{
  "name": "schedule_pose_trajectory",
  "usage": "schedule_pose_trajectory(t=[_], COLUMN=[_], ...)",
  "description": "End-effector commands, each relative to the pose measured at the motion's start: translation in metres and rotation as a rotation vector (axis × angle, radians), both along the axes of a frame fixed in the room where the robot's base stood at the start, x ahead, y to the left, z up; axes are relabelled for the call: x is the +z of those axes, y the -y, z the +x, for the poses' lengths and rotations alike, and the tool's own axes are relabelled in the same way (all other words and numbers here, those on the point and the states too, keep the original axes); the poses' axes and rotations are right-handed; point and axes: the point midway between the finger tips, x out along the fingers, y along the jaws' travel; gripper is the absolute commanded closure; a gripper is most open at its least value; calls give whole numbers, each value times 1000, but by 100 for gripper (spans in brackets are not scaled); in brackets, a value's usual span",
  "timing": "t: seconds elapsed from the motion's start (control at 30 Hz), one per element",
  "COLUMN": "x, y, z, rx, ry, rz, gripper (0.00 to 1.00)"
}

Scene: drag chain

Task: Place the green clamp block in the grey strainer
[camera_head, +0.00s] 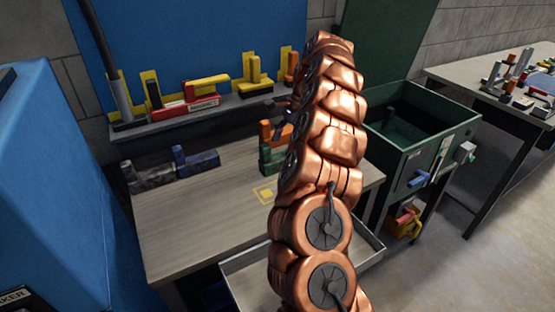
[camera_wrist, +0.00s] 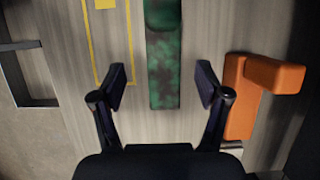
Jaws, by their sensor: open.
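The green clamp block (camera_wrist: 164,65) is mottled green, with a long flat part and a raised darker end at the top of the wrist view. In the head view it shows on the workbench (camera_head: 190,225), partly hidden behind my arm (camera_head: 268,160). My gripper (camera_wrist: 164,88) is open, with one finger on each side of the block's flat part and visible gaps to both. I cannot tell its height above the block. In the head view my arm mostly hides the gripper. I cannot clearly identify a strainer; a shallow grey tray (camera_head: 237,285) shows at the bench's front edge.
An orange block (camera_wrist: 245,100) lies close to my right finger. Black (camera_head: 150,175) and blue (camera_head: 200,160) blocks sit at the bench's left. A yellow square mark (camera_head: 265,194) is on the bench. A shelf behind holds red and yellow parts; a green bin (camera_head: 455,130) stands right.

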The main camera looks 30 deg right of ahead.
Motion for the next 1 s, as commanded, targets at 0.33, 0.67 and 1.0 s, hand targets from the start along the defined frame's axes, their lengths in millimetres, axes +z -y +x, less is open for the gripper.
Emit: schedule_pose_trajectory(t=[0.33,0.67,1.0], x=[-15,-51,-58], y=[-4,-14,-16], z=[1,4,5], rx=[0,0,-2], ry=[0,-2,2], rz=[1,2,0], gripper=[25,25,25])
